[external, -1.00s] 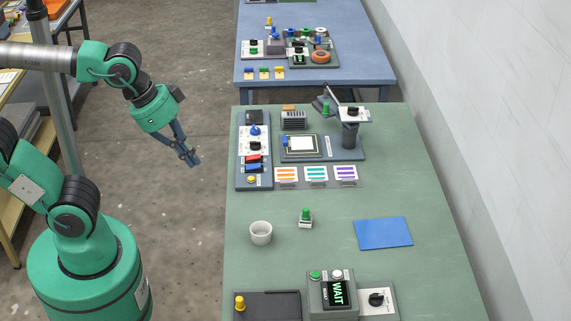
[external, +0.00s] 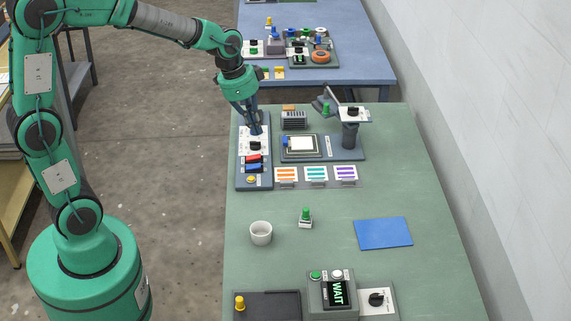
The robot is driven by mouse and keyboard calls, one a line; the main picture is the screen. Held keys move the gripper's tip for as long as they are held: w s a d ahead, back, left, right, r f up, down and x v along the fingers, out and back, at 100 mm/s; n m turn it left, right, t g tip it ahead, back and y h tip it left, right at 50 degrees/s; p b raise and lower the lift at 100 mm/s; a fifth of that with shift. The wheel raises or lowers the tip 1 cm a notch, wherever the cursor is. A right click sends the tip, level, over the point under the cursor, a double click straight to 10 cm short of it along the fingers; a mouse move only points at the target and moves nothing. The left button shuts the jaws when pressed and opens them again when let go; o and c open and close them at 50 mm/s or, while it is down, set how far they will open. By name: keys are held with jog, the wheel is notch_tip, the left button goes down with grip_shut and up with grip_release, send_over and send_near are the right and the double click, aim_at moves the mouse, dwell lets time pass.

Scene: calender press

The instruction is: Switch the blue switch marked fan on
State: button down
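A dark control panel (external: 241,178) lies along the left edge of the green table, with knobs and switches in a column. A blue rocker switch (external: 254,168) sits near its front, between a red rocker switch (external: 253,158) and a yellow button (external: 251,180). The word fan and the blue switch's position are too small to read. My gripper (external: 256,130) points down over the back part of the panel, behind the blue switch. Its fingers look close together and cover the blue knob there. I cannot tell whether they touch it or how far apart they are.
Right of the panel stands a device with a screen (external: 300,146) and a raised post (external: 349,137). Striped cards (external: 316,174) lie in front of it. A white cup (external: 261,233) and a small green-button unit (external: 306,218) stand nearer, with free table around them.

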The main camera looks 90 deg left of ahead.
jog(key=a+f, duration=0.6)
jog(key=a, duration=0.4)
send_over(259, 167)
jog(key=s, duration=0.4)
notch_tip(259, 167, down, 8)
jog(key=shift+w+a+f+g, duration=0.15)
jog(key=shift+w+g, duration=0.1)
jog(key=shift+g, duration=0.15)
jog(key=shift+f, duration=0.15)
jog(key=b+x, duration=0.1)
jog(key=x, duration=1.2)
jog(key=shift+w+d+f+b, duration=0.1)
jog(key=shift+d+f+b, duration=0.2)
jog(key=shift+f+b, duration=0.1)
